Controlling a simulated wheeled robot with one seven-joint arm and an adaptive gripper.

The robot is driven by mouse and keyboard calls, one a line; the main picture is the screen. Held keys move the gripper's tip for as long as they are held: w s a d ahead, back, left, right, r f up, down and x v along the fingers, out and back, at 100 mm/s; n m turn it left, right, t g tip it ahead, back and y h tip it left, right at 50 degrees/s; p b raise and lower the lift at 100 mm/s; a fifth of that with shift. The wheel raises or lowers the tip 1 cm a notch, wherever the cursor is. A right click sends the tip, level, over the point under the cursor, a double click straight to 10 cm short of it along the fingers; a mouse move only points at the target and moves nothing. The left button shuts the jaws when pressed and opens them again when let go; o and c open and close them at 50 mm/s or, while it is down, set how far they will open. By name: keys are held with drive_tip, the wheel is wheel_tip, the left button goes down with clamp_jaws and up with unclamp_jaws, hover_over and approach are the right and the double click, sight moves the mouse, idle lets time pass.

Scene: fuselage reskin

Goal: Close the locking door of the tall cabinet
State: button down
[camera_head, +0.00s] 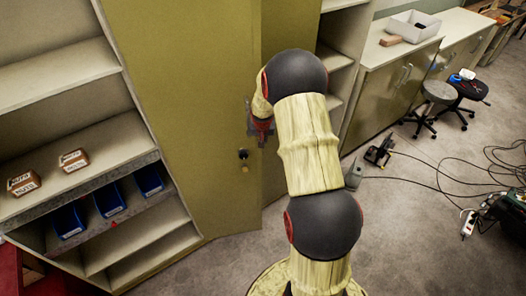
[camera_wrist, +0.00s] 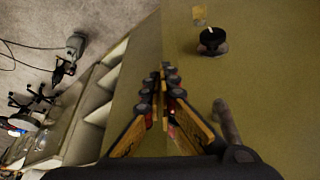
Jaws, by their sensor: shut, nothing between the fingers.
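The tall cabinet's olive door (camera_head: 195,100) fills the middle of the head view; it also covers the right of the wrist view (camera_wrist: 260,80). It bears a round black lock (camera_head: 243,154), with a small yellowish tag (camera_head: 245,169) below. In the wrist view the lock (camera_wrist: 212,40) and a grey handle (camera_wrist: 226,122) stand out from the door. My gripper (camera_head: 262,128) is at the door's right edge near the handle, partly hidden by my arm. In the wrist view its fingers (camera_wrist: 162,82) are shut and empty along that edge. I cannot tell whether they touch the door.
A second olive face (camera_head: 275,190) lies right of the edge. Open shelves (camera_head: 85,155) with blue bins (camera_head: 110,199) and small boxes stand at left. At right are a counter (camera_head: 385,85), stools (camera_head: 438,92) and cables on the floor. Carpet (camera_head: 400,235) is clear in front.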

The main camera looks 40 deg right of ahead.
drive_tip(key=w+d+n, duration=0.1)
drive_tip(key=w+d, duration=0.4)
drive_tip(key=w, duration=0.6)
drive_tip(key=shift+d+n+y, duration=0.2)
drive_tip(key=shift+n+y, duration=0.1)
drive_tip(key=shift+s, duration=0.15)
